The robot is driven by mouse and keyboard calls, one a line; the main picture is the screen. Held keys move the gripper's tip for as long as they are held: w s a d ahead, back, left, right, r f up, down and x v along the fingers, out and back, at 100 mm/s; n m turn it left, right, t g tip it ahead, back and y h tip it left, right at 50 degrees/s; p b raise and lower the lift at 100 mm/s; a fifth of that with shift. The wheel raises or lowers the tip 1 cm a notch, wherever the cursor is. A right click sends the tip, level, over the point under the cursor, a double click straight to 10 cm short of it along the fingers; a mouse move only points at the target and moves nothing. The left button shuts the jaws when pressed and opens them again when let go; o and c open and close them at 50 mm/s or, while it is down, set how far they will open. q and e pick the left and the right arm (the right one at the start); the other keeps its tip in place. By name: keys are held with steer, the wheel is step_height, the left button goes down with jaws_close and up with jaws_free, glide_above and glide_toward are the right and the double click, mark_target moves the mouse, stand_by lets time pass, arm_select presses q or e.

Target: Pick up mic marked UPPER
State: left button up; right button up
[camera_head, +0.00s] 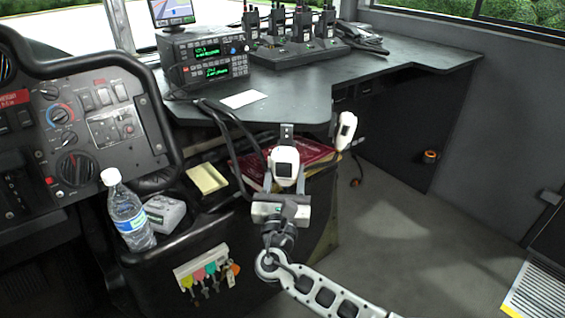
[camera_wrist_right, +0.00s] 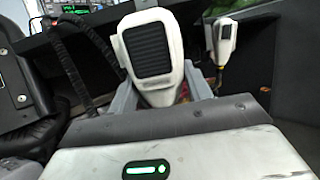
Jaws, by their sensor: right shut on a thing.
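A white hand mic (camera_head: 284,162) with a dark front sits just below the desk's front edge, in front of a small dark bracket. It also shows in the wrist view (camera_wrist_right: 152,52), upright and slightly tilted, with a black ribbed grille. My right gripper (camera_head: 285,184) is shut on its lower part, with grey fingers on both sides. A second white mic (camera_head: 345,131) hangs at the desk edge to the right, and shows smaller in the wrist view (camera_wrist_right: 222,42). I cannot read a marking on either mic. My left gripper is not in view.
Two stacked radios (camera_head: 205,56) with green displays stand on the dark desk (camera_head: 390,68), beside a rack of handheld radios (camera_head: 300,45). Black cables hang left of the held mic. Red books (camera_head: 318,153) lie behind it. A water bottle (camera_head: 126,212) stands at left.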

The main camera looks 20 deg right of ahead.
mark_target(284, 163)
steer(key=shift+r+p, duration=1)
steer(key=shift+r, duration=0.3)
steer(key=shift+r+p, duration=1.15)
steer(key=shift+r, duration=0.05)
steer(key=shift+s+a+r+p, duration=0.1)
steer(key=shift+s+a+p, duration=0.2)
steer(key=shift+s, duration=0.25)
steer(key=shift+s+a+r+p, duration=0.1)
steer(key=shift+s+a+p, duration=0.1)
steer(key=shift+s+p, duration=0.3)
steer(key=s, duration=0.1)
steer(key=s+a+p, duration=0.1)
steer(key=s, duration=0.1)
steer(key=s+a, duration=0.1)
steer(key=shift+s+r+p, duration=0.15)
steer(key=shift+p, duration=0.2)
